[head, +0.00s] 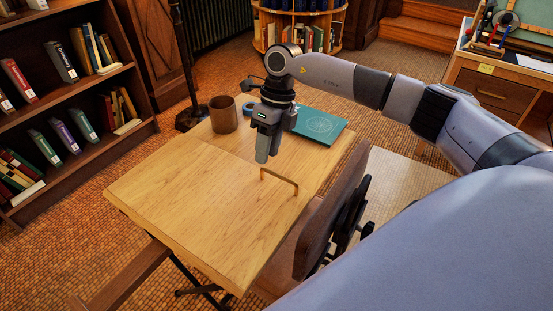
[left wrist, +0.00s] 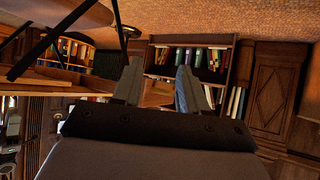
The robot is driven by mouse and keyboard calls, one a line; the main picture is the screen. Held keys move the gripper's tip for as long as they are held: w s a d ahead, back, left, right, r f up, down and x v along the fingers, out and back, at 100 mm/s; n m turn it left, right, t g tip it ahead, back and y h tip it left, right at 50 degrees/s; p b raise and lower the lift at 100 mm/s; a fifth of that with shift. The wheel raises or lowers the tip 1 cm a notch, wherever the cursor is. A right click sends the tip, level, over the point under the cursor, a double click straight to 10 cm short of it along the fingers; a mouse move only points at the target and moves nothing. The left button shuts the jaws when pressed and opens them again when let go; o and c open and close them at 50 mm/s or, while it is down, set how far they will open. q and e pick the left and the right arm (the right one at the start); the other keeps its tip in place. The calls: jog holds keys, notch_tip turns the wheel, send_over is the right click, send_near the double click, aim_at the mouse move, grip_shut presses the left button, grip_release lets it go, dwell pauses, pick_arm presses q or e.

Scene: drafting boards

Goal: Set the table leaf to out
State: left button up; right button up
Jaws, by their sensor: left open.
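The wooden table (head: 190,205) fills the middle of the head view, its top flat. A faint seam crosses the top, with a broad near section that looks like the table leaf (head: 165,192), level with the rest. A thin brass-coloured handle (head: 280,177) stands up from the top near the right edge. My right gripper (head: 262,158) points down over the table, just behind and left of the handle, apparently apart from it. Its fingers look close together, but their gap is unclear. My left gripper (left wrist: 158,72) is open and empty in the left wrist view, away from the handle.
A brown mug (head: 223,114) and a teal book (head: 318,125) sit at the table's far end. A chair (head: 330,225) stands close against the right side. A bookshelf (head: 75,150) is at left, with open floor between.

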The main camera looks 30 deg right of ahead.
jog(key=d, duration=0.3)
jog(key=h, duration=0.1)
send_over(274, 182)
notch_tip(274, 182, down, 6)
jog(key=shift+f, duration=0.1)
jog(key=shift+c, duration=0.3)
grip_shut()
dwell(1.2)
